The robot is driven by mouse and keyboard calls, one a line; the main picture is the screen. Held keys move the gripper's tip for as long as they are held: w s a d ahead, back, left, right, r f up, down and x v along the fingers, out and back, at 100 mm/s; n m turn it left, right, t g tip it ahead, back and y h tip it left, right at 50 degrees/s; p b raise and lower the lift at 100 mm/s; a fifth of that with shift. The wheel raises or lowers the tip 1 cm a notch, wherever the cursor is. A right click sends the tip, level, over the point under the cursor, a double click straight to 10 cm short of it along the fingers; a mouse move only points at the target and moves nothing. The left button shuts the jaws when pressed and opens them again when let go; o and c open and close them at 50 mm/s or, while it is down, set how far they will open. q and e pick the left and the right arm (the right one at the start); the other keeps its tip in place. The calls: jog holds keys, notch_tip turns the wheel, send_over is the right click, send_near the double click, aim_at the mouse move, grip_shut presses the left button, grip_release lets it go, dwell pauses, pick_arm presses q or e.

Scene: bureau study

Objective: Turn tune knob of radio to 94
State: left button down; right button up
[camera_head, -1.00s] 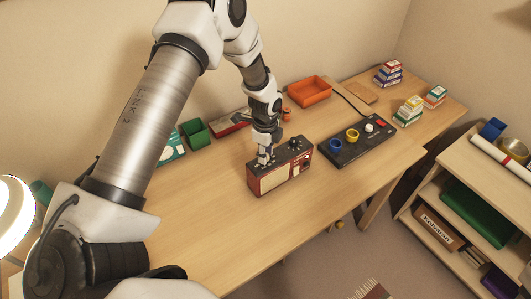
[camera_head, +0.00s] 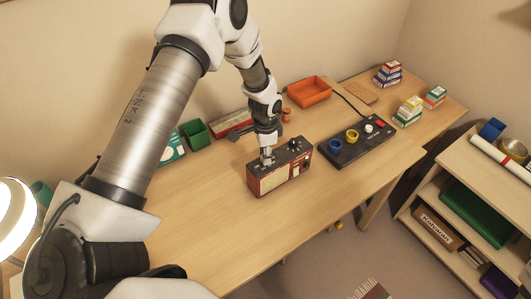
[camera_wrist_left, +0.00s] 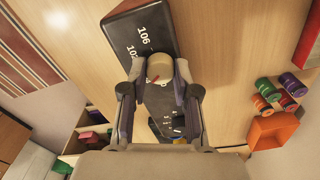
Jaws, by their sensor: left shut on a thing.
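The radio (camera_head: 283,172), a red box with a dark top and a pale front panel, stands upright on the desk. My left gripper (camera_head: 266,158) points down at the left part of its top. In the left wrist view, the same gripper (camera_wrist_left: 160,72) is shut on the cream tune knob (camera_wrist_left: 159,66), one finger on each side. A red pointer mark shows on the knob, slanting toward the lower left. White numbers stand on the radio's dark top (camera_wrist_left: 128,30); 106 is readable, others are partly hidden, and 94 cannot be made out. My right gripper is not in view.
A black panel (camera_head: 338,155) with blue and yellow rings lies right of the radio. An orange tray (camera_head: 309,91), a green box (camera_head: 195,134) and a red-framed item (camera_head: 232,123) stand behind. The desk front (camera_head: 225,215) is clear.

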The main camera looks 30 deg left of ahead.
pick_arm(q)
jog(key=shift+s+f, duration=0.2)
jog(key=shift+s, duration=0.05)
jog(key=c, duration=1.2)
grip_release()
jog(key=o, duration=0.3)
jog(key=shift+w, duration=0.15)
jog(key=shift+o, duration=0.2)
jog(key=shift+r, duration=0.1)
jog(key=shift+w+r, duration=0.1)
jog(key=shift+r, duration=0.2)
notch_tip(320, 180, up, 11)
